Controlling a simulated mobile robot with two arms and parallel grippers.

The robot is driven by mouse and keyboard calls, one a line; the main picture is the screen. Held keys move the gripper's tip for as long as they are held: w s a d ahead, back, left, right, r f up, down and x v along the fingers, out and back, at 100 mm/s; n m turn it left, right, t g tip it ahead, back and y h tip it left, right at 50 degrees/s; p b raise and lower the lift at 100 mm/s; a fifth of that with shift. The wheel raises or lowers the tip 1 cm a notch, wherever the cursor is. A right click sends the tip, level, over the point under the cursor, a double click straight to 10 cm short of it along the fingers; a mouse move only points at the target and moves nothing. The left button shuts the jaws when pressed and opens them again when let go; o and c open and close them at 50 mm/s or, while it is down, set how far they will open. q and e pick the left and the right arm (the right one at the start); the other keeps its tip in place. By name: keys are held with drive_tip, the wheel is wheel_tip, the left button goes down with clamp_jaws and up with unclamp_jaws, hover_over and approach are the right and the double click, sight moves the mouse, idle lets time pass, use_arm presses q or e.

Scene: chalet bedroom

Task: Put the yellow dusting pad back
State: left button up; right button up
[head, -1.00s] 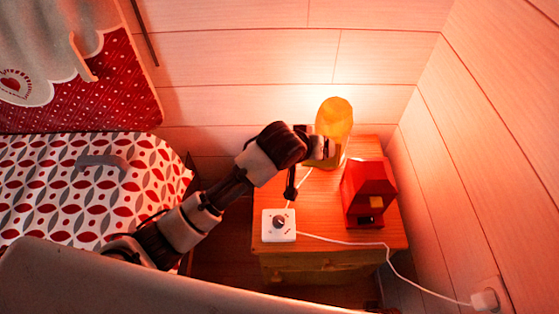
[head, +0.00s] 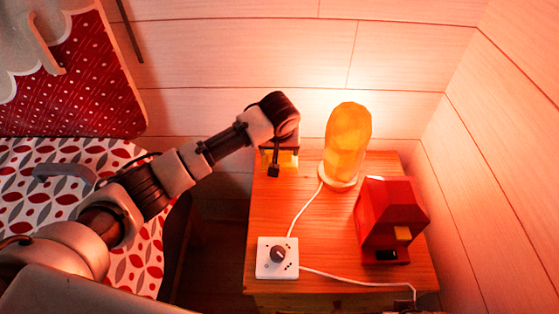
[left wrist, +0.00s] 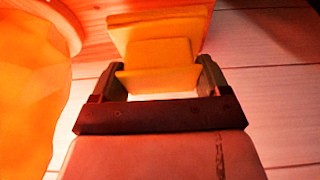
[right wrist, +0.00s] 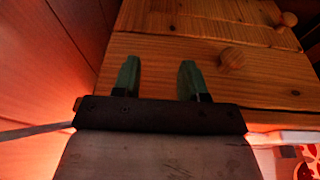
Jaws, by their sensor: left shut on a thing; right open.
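The yellow dusting pad (head: 287,160) is at the back left corner of the wooden nightstand (head: 325,230), left of the lamp, partly hidden by my left gripper (head: 280,156). In the left wrist view the yellow pad (left wrist: 158,65) sits between both fingers of my left gripper (left wrist: 160,82), which is shut on it. A flat yellow part shows just beyond the fingers. I cannot tell whether the pad touches the tabletop. My right gripper (right wrist: 158,78) is open and empty, in front of wooden drawers with round knobs (right wrist: 231,58).
A glowing amber lamp (head: 347,145) stands close right of my left gripper. A red house-shaped object (head: 390,215) and a white dimmer box (head: 277,258) with a white cord are on the nightstand. Plank walls close the back and right. A patterned bed (head: 60,205) is left.

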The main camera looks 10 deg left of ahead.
sight(280, 158)
use_arm(q)
wheel_tip(280, 158, down, 4)
drive_tip(key=shift+r+b, duration=0.15)
drive_tip(key=shift+b, duration=0.4)
drive_tip(key=shift+s, duration=0.1)
use_arm(e)
drive_tip(key=v, duration=0.4)
use_arm(q)
drive_tip(key=o, duration=0.8)
drive_tip(key=shift+f, duration=0.2)
drive_tip(key=shift+r, duration=0.2)
drive_tip(key=p+v, duration=0.3)
drive_tip(key=v, duration=0.8)
drive_tip(key=shift+r, duration=0.35)
use_arm(e)
wheel_tip(280, 158, down, 12)
drive_tip(key=shift+w+r, duration=0.2)
drive_tip(key=shift+w, duration=0.25)
use_arm(q)
drive_tip(key=shift+s, duration=0.1)
use_arm(e)
drive_tip(key=shift+a, duration=0.1)
